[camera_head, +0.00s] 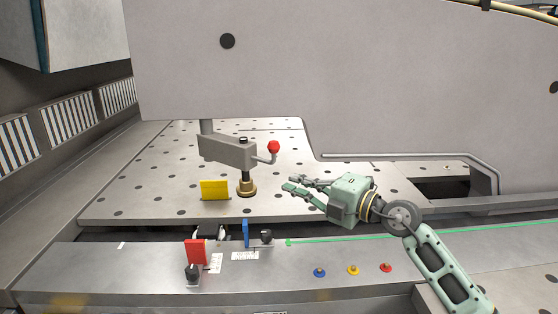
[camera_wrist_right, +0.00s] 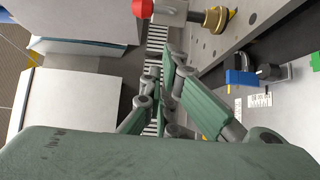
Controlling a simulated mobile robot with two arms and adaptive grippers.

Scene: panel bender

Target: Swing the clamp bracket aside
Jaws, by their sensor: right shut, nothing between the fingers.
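The clamp bracket (camera_head: 227,150) is a grey arm on a post above the perforated plate, with a red ball knob (camera_head: 274,147) on its right-hand lever and a brass clamp foot (camera_head: 247,186) below. In the right wrist view the red knob (camera_wrist_right: 143,8) and brass foot (camera_wrist_right: 215,19) are at the top edge, and most of the bracket is cut off. My right gripper (camera_head: 290,184) is shut and empty, to the right of the brass foot and below the knob, apart from both. My left gripper is not in view.
A yellow block (camera_head: 214,190) stands left of the foot. Red (camera_head: 195,252) and blue (camera_head: 246,233) blocks and black knobs sit on the front ledge (camera_head: 130,275), with blue, yellow and red buttons to the right. A large grey panel (camera_head: 330,75) rises behind.

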